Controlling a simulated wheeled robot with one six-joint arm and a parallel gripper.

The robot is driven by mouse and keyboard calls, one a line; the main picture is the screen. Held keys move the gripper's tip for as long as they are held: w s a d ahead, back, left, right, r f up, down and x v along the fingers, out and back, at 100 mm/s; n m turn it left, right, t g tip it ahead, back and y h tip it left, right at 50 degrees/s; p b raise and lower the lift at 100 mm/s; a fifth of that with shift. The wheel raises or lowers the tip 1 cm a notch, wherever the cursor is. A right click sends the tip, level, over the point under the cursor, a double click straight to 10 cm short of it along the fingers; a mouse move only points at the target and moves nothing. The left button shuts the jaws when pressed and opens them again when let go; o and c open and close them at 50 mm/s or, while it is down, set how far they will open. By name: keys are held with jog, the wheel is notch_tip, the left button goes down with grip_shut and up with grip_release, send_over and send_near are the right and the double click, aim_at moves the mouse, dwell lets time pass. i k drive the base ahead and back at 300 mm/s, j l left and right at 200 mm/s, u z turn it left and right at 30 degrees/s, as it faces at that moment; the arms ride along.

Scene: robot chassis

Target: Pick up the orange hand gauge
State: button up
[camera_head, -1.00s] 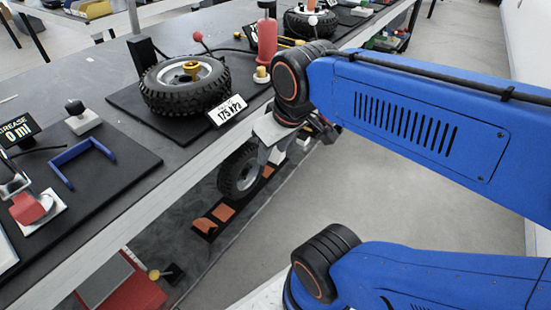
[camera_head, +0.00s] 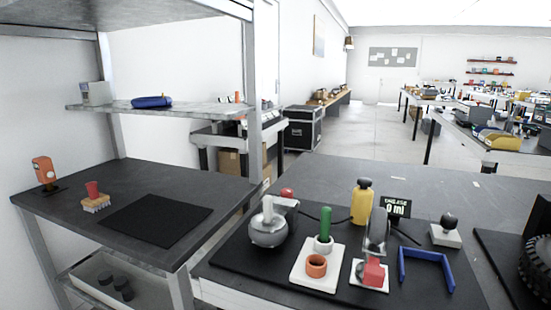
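An orange upright device (camera_head: 42,170), which looks like the orange hand gauge, stands at the far left on a dark shelf (camera_head: 60,217). It has a small dark base under it and pale marks on its face. It is small in the view, so its details are hard to make out. My gripper and arm do not show in the current head view.
A red cup on a tan block (camera_head: 96,200) and a black mat (camera_head: 156,220) share that shelf. A shelf post (camera_head: 179,290) separates it from the bench, where a grey pot (camera_head: 268,228), orange ring (camera_head: 316,265), yellow bottle (camera_head: 362,203) and blue bracket (camera_head: 427,262) stand.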

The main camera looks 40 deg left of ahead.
aim_at(42, 164)
jog(key=u, duration=2.75)
jog(key=i+j+z, duration=0.1)
jog(key=i+j, duration=0.45)
jog(key=i, duration=0.15)
jog(key=i+j+z, duration=0.1)
jog(key=i+j, duration=0.5)
jog(key=i, duration=0.05)
